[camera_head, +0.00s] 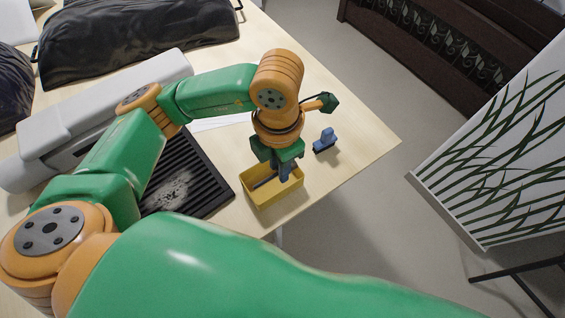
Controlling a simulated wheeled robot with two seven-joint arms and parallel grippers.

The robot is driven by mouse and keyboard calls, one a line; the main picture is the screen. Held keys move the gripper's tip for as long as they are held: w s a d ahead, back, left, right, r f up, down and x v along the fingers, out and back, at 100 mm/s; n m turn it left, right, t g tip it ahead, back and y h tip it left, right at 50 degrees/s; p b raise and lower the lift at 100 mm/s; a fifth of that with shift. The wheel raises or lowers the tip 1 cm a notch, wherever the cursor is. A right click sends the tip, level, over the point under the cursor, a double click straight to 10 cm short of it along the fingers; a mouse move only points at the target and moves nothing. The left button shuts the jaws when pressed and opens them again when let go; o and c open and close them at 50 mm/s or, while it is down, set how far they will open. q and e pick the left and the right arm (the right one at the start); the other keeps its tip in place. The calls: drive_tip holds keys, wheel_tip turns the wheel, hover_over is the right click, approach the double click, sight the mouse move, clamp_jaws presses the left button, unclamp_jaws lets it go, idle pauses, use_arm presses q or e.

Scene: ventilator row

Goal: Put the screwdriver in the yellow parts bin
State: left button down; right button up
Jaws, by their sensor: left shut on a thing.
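The yellow parts bin (278,196) stands near the table's right edge, with its open top facing up. My left gripper (286,174) points down at the bin, its fingertips at or just inside the opening. It is shut on the screwdriver (264,182), of which a thin dark-blue length shows to the left of the fingers, over or within the bin. The fingers hide the rest of the screwdriver, and I cannot tell whether it touches the bin's floor. My right gripper is not in view.
A small blue object (325,141) stands right of the bin. A black ribbed tray (208,178) lies left of it, with a long grey machine (60,140) beyond. A dark bag (140,38) lies at the back. The table (355,135) is bare near its right corner.

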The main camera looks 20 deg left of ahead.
use_arm(q)
drive_tip(key=f, duration=0.1)
drive_tip(key=w+f, duration=0.1)
drive_tip(key=f, duration=0.1)
drive_tip(key=w+f+p, duration=0.1)
drive_tip(key=f, duration=0.1)
drive_tip(key=shift+a+f, duration=0.15)
drive_tip(key=shift+f, duration=0.05)
drive_tip(key=shift+f+b, duration=0.65)
drive_tip(key=shift+b, duration=0.25)
drive_tip(key=c, duration=0.7)
unclamp_jaws()
drive_tip(key=shift+r, duration=0.1)
